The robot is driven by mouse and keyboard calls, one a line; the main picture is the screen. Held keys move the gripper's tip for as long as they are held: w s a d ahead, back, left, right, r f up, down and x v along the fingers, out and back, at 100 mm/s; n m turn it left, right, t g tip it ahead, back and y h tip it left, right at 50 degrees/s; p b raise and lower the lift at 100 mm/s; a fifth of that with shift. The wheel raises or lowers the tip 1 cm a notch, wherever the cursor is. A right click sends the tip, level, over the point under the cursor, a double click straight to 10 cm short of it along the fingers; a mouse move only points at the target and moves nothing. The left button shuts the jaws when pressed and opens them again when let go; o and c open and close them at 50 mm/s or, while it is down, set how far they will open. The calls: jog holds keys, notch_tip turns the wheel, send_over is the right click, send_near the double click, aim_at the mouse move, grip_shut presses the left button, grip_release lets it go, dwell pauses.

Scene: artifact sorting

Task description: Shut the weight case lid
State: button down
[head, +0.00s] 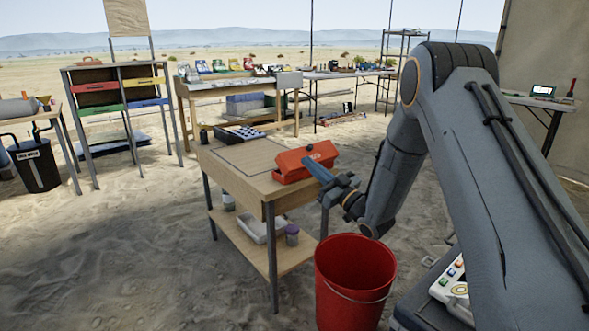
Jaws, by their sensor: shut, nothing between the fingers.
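A red-orange case (290,162), which looks like the weight case, sits at the right end of the wooden table. I cannot tell from here whether the lid is fully down or partly raised. My gripper (314,168) is shut and empty, with its blue-grey fingers pointing up and left at the case's near right side. The fingers hide part of the case, and I cannot tell whether they touch it.
The wooden table (232,163) has bare room left of the case. A dark tray with pale round pieces (238,135) lies at its back edge. A white bin (262,229) and a purple-lidded jar (292,235) stand on the lower shelf. A red bucket (352,262) stands below my arm.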

jog(key=d+m+t+b, duration=0.1)
jog(key=d+m+t, duration=0.1)
notch_tip(320, 180, up, 3)
jog(key=b, duration=0.2)
send_over(294, 162)
jog(key=s+d, duration=0.2)
jog(key=shift+w+a+f+h+b, duration=0.3)
jog(key=shift+w+a+f+b, duration=0.1)
jog(key=shift+w+a+f, duration=0.55)
jog(key=shift+w+f, duration=0.15)
jog(key=shift+f, duration=0.25)
jog(key=shift+a, duration=0.1)
